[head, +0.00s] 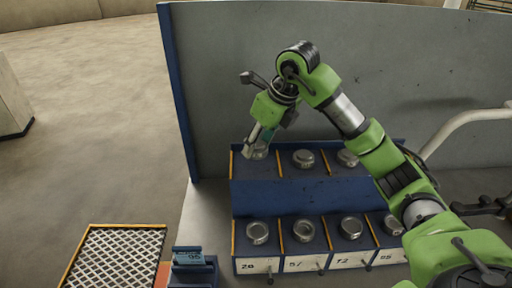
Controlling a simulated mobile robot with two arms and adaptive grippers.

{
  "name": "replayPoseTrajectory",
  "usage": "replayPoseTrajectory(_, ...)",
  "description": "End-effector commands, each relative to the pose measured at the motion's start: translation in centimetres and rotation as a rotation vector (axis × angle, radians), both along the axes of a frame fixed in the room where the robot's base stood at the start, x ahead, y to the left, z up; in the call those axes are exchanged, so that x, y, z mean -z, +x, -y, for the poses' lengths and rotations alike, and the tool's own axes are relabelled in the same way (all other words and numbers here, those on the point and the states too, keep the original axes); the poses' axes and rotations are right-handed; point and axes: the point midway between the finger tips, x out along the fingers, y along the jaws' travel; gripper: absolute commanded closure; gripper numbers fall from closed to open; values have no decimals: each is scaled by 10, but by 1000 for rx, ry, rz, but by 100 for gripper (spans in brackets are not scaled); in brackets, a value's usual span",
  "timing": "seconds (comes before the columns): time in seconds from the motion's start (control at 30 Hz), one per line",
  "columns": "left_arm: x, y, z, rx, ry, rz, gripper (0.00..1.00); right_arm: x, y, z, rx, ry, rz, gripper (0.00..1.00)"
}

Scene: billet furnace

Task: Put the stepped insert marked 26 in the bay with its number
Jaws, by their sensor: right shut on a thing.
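My right gripper (256,136) points down over the left end of the rack's upper shelf. It is shut on a small metallic insert (259,153), which is partly hidden by the fingers; its number cannot be read. I cannot tell whether it touches the shelf. The blue rack (290,199) has two rows of bays split by orange dividers. The lower left bay has a white label (258,266) that seems to read 26, and a round metal piece (257,232) sits in that bay. My left gripper is not in view.
Other round metal pieces sit in the upper row (303,158) and lower row (303,231). A grey panel (350,75) stands behind the rack. A mesh-topped tray (115,255) and a small blue stand (193,270) are at lower left. My right arm covers the rack's right end.

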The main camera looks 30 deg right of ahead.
Motion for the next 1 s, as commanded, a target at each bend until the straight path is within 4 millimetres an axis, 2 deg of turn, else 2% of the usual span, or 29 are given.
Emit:
replayPoseTrajectory(0.07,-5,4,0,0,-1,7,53,2,5,0,0,2,3,99)
replayPoseTrajectory(0.27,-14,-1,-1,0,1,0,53,16,16,1,0,2,2,99)
replayPoseTrajectory(0.53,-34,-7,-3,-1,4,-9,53,40,15,1,-1,2,4,99)
replayPoseTrajectory(1.0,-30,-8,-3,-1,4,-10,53,49,15,1,-1,2,7,99)
